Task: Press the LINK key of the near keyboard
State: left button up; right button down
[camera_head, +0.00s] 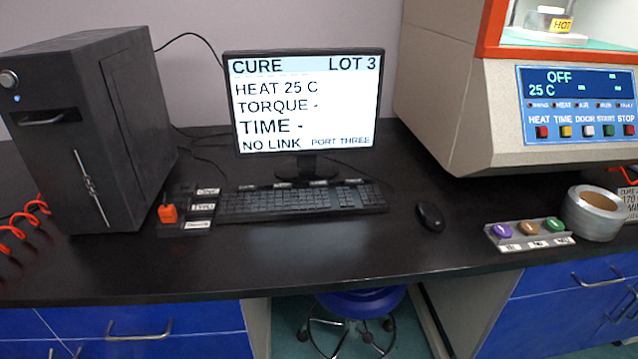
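The black keyboard (300,203) lies on the dark bench top in front of the monitor (308,105). Several small white labels run along its back edge, too small to read, so I cannot tell which key is LINK. The monitor reads CURE, LOT 3, HEAT 25 C, TORQUE -, TIME -, NO LINK and PORT THREE. Neither of my grippers shows in this view. Nothing covers the keyboard.
A small black holder with an orange piece (168,213) and white labels stands left of the keyboard, beside the black computer tower (95,130). A mouse (430,217), three coloured discs on a strip (512,245), a tape roll (592,213) and the rheometer (450,110) are right.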

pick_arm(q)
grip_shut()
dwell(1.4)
